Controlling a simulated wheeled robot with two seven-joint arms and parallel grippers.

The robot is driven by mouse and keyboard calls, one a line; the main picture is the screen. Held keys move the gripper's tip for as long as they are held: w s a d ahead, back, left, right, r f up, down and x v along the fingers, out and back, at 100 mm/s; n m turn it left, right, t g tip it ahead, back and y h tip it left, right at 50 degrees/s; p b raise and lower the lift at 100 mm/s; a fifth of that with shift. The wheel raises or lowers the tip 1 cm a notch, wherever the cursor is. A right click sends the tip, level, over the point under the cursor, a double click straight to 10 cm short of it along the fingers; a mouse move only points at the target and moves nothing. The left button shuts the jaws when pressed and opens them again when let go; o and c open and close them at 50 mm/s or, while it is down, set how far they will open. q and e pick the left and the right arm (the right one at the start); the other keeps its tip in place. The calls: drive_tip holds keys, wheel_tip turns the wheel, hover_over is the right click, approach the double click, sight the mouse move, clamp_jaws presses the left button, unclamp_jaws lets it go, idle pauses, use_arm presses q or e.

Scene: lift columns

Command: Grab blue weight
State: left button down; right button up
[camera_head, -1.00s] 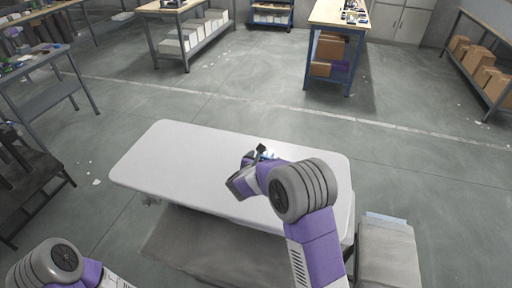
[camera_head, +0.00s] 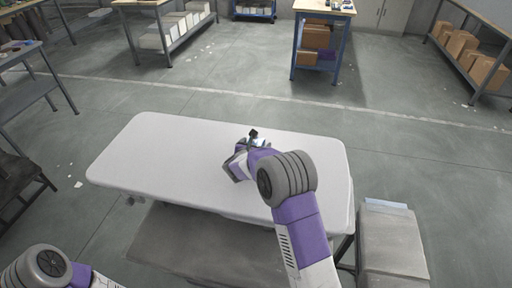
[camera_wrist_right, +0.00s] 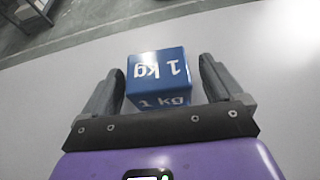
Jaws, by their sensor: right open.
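The blue weight (camera_wrist_right: 158,73) is a cube marked "1 kg" in white, standing on the white table top. In the right wrist view it sits between the two fingers of my right gripper (camera_wrist_right: 161,66), with a visible gap on each side. That gripper is open and holds nothing. In the head view my right gripper (camera_head: 255,137) is low over the table's far right part, and its wrist and arm hide most or all of the weight. My left arm shows at the bottom left of the head view; its gripper is out of view.
The white table (camera_head: 165,160) is otherwise bare, with free room to the left. A grey box-like unit (camera_head: 392,245) stands to the right of the table. Workbenches and shelves with boxes stand farther back, across open floor.

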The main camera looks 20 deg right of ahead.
drive_tip(key=shift+w+d+f, duration=0.15)
drive_tip(key=shift+w+d, duration=0.1)
drive_tip(key=shift+w, duration=0.05)
drive_tip(key=shift+c, duration=0.2)
clamp_jaws()
drive_tip(key=shift+w+r, duration=0.1)
drive_tip(key=shift+r, duration=0.15)
